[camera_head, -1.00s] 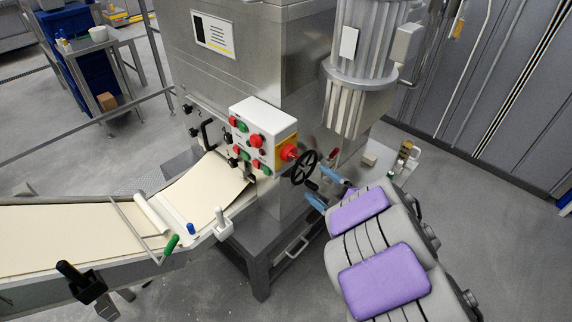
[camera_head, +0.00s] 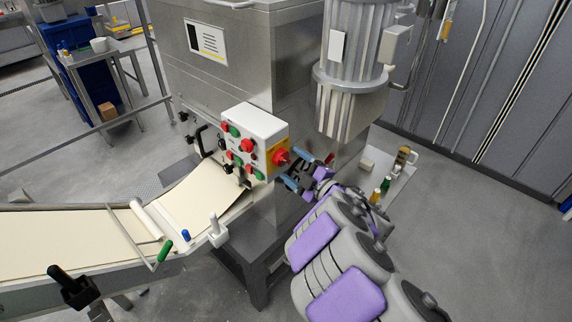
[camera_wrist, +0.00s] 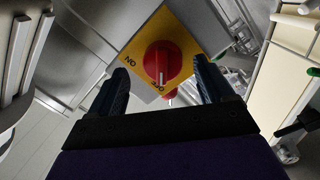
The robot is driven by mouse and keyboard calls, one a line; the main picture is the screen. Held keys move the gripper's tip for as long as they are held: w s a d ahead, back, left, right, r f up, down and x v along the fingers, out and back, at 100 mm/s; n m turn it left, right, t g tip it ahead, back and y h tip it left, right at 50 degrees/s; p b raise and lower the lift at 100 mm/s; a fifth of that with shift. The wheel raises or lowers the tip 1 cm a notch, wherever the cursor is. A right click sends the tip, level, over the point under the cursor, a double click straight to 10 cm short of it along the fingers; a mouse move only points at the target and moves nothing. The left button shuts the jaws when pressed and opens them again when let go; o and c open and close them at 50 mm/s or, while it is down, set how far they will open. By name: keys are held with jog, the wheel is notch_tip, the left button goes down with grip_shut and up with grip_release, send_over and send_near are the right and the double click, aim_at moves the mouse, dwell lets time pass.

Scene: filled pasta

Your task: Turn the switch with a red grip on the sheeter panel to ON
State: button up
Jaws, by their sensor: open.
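The switch with a red grip (camera_head: 281,157) sits on a yellow plate on the right side of the white sheeter panel box (camera_head: 256,122). In the wrist view the red grip (camera_wrist: 163,62) is close and centred on its yellow plate (camera_wrist: 184,38). The grip's white mark points down toward a partly hidden label that looks like OFF; ON is printed to its left. My gripper (camera_head: 308,171) is open just right of the panel. In the wrist view its fingers (camera_wrist: 160,68) appear on either side of the grip, with visible gaps; I cannot tell the depth left.
Several red and green buttons (camera_head: 248,146) cover the panel's front. A dough sheet (camera_head: 190,197) runs on the conveyor to the left. Bottles (camera_head: 385,185) stand on a small shelf behind my arm. A ribbed metal cylinder (camera_head: 352,60) rises above.

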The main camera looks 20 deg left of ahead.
aim_at(286, 162)
jog(key=shift+w+a+r, duration=0.1)
jog(key=shift+w, duration=0.25)
jog(key=a, duration=0.3)
jog(key=shift+w+a+f, duration=0.1)
jog(key=shift+f, duration=0.1)
jog(key=shift+d, duration=0.25)
jog(key=shift+c, duration=0.6)
jog(key=shift+d, duration=0.15)
jog(key=shift+c, duration=0.8)
jog(key=c, duration=0.8)
